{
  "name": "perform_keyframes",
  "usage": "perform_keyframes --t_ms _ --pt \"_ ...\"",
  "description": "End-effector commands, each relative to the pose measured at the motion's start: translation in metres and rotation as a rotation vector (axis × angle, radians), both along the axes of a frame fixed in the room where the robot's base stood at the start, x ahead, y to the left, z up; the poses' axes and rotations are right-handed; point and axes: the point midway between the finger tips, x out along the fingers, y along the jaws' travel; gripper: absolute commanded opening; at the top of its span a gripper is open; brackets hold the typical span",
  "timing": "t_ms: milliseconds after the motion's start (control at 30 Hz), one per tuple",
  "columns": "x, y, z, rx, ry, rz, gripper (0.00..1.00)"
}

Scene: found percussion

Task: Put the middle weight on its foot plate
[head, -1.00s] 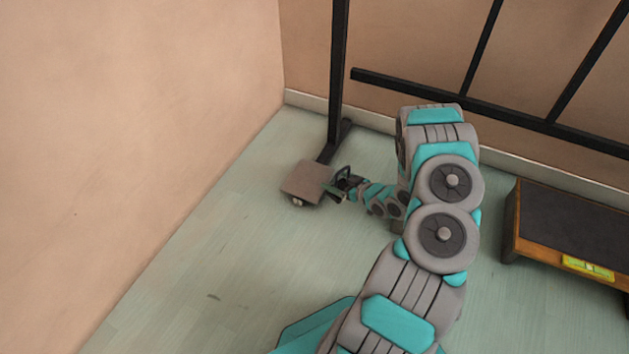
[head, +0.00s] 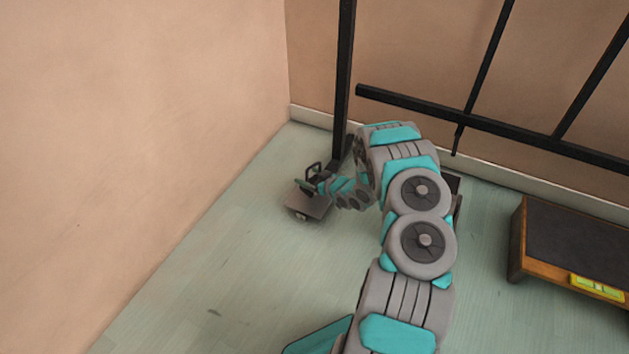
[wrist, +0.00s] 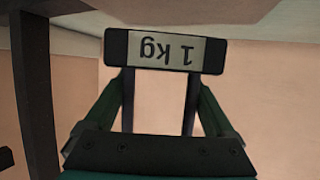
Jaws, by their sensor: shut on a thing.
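My gripper (head: 316,186) is shut on a small dark weight (wrist: 165,52) with a pale "1 kg" label, upside down in the wrist view. Its dark loop handle (head: 312,170) stands up in the head view, and the green fingers are on either side of the handle. A grey square plate (head: 308,207), likely the foot plate, is low by the foot of a black upright post. The weight is over or at the far part of this plate. I cannot tell whether they touch. The plate also crosses the top of the wrist view (wrist: 190,10).
The black post (head: 344,80) and crossbar (head: 470,122) stand close behind the plate. A wall (head: 190,110) is at the left. A low dark-topped bench (head: 580,235) with a yellow-green item (head: 597,287) is at right. The floor left of the plate is clear.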

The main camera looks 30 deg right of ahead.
Motion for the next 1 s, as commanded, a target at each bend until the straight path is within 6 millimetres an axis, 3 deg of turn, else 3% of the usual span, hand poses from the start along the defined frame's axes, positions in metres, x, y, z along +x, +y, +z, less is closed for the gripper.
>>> perform_keyframes --t_ms 133,400,800,833,900,1000 --pt "0.010 0.003 -0.001 0.000 -0.005 0.000 0.00" --pt "0.007 0.003 -0.033 0.003 0.000 -0.001 0.00" --pt "0.008 0.003 -0.036 0.001 -0.003 0.000 0.00" --pt "0.008 0.003 -0.037 0.001 -0.002 0.000 0.90" --pt "0.008 0.003 -0.036 0.001 -0.002 0.000 0.98" --pt "0.007 0.003 -0.037 0.000 -0.001 0.000 1.00"
